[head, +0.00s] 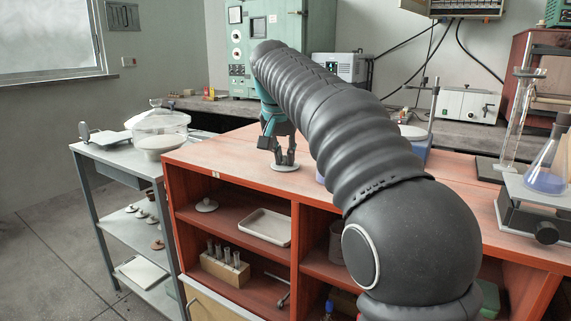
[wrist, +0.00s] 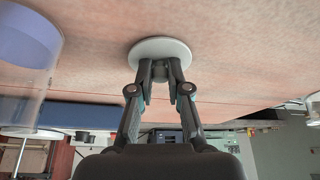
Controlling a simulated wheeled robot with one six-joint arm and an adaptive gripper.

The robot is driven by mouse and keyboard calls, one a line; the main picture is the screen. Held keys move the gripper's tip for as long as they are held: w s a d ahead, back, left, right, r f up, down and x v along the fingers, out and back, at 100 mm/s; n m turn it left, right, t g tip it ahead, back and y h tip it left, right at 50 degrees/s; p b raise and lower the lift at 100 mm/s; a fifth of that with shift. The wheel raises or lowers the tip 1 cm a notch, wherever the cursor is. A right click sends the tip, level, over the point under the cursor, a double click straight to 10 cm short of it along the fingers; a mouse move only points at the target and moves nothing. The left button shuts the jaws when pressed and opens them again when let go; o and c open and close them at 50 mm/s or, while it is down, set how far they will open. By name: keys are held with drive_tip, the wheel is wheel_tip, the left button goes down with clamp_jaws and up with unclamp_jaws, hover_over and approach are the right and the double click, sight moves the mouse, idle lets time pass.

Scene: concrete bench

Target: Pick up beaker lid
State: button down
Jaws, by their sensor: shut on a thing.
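The beaker lid (head: 286,167) is a pale grey-white disc with a small knob, at the bench top near its front edge. It also shows in the wrist view (wrist: 160,49). My gripper (head: 284,159) points down over the lid, with its two fingers closed on the knob, as the wrist view (wrist: 160,72) shows. The fingers hide most of the knob. The lid looks level, at or very near the bench surface; I cannot tell if there is a gap under it. A clear beaker with blue content (wrist: 27,65) stands to the left in the wrist view.
The orange-red bench (head: 225,147) is clear left of my gripper. My arm hides much of its middle. A conical flask of blue liquid (head: 548,178) and a tall glass cylinder (head: 515,120) stand at right. A grey trolley (head: 95,150) with glassware stands at left.

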sight(285, 157)
drive_tip(key=shift+f, duration=0.3)
drive_tip(key=shift+r, duration=0.4)
wheel_tip(285, 157, up, 4)
drive_tip(key=shift+w+f+p, duration=0.1)
drive_tip(key=shift+f+p, duration=0.15)
drive_tip(key=shift+p, duration=0.35)
drive_tip(key=d+r, duration=0.7)
drive_tip(key=d, duration=0.4)
drive_tip(key=shift+d, duration=0.35)
